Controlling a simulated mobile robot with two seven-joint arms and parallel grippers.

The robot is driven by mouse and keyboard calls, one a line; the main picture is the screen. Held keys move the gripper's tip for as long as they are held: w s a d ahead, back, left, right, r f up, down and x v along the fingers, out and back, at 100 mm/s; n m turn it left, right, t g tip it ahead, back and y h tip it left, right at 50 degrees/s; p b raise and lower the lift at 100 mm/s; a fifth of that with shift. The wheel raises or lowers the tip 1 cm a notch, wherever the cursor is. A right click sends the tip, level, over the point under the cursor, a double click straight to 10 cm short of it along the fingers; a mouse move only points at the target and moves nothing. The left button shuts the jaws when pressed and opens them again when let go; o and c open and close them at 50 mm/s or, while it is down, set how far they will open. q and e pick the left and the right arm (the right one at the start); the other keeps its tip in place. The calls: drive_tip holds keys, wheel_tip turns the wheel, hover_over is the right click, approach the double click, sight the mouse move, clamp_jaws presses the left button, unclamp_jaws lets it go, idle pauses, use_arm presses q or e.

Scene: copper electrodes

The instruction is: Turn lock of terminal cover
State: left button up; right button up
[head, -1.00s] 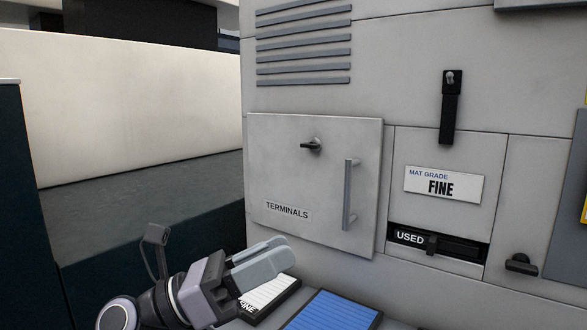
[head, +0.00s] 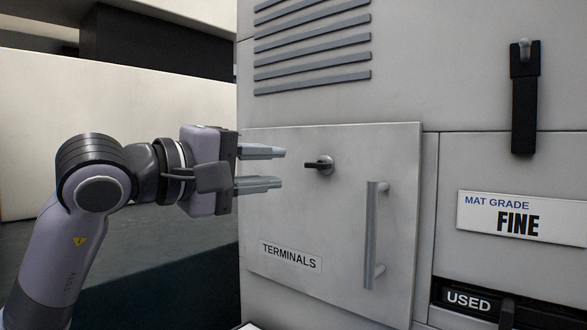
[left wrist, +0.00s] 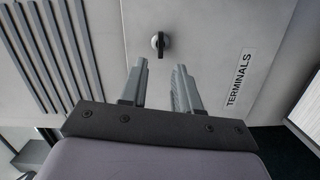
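The terminal cover (head: 345,222) is a grey panel labelled TERMINALS, flush against the machine front. Its lock (head: 319,165) is a small dark lever on a round base, lying roughly horizontal in the head view. The lock also shows in the left wrist view (left wrist: 159,42), ahead of the fingertips. My left gripper (head: 277,168) is open and empty, with its fingers one above the other, to the left of the lock and apart from it. My right gripper is in no view.
A vertical bar handle (head: 375,235) stands out from the cover, right of the lock. Vent slats (head: 312,45) lie above. A black latch lever (head: 524,100), a FINE mat grade plate (head: 520,215) and a USED slot (head: 470,300) are to the right.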

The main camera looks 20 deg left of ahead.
sight(313, 167)
use_arm(q)
drive_tip(key=p+x, duration=0.2)
drive_tip(key=x, duration=0.4)
drive_tip(key=shift+d, duration=0.2)
drive_tip(key=shift+w+d, duration=0.1)
drive_tip(key=shift+w, duration=0.2)
drive_tip(key=shift+w, duration=0.1)
drive_tip(key=shift+w+d+f, duration=0.1)
drive_tip(key=shift+w, duration=0.1)
clamp_jaws()
